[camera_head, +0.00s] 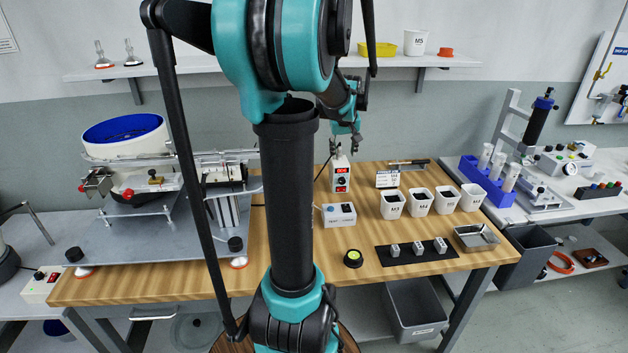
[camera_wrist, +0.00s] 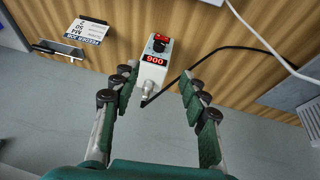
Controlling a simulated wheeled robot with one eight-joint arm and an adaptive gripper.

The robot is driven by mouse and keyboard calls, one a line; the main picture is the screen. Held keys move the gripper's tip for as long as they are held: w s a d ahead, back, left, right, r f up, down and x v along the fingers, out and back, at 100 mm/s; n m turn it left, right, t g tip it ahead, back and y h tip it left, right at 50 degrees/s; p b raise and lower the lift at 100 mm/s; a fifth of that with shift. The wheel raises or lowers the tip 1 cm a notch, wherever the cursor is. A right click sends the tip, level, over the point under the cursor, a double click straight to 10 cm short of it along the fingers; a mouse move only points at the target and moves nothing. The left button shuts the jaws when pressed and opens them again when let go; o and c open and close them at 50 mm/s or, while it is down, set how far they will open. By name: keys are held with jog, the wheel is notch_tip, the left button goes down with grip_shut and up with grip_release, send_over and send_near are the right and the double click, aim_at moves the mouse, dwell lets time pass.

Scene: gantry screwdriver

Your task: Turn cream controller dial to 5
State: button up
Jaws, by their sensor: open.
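A cream controller box (camera_head: 340,176) stands at the back of the wooden bench, with red patches on its front. In the wrist view the cream controller (camera_wrist: 155,62) shows a red switch, a small black dial (camera_wrist: 158,43) and a red display with digits. The display seems to be seen upside down; the dial's pointer is too small to read. My gripper (camera_head: 346,150) is above the controller in the head view. In the wrist view my gripper (camera_wrist: 160,82) is open and empty, its fingers on either side of the controller's near end, apart from the dial.
A box with a blue knob (camera_head: 339,215) stands in front of the controller. White bins (camera_head: 392,206) and a label card (camera_head: 387,179) are to the right. A black cable (camera_wrist: 215,52) runs beside the controller.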

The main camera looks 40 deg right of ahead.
send_near(342, 181)
jog(key=x, duration=0.8)
jog(key=shift+d+f, duration=0.1)
jog(key=shift+f, duration=0.15)
jog(key=shift+c, duration=0.2)
grip_shut()
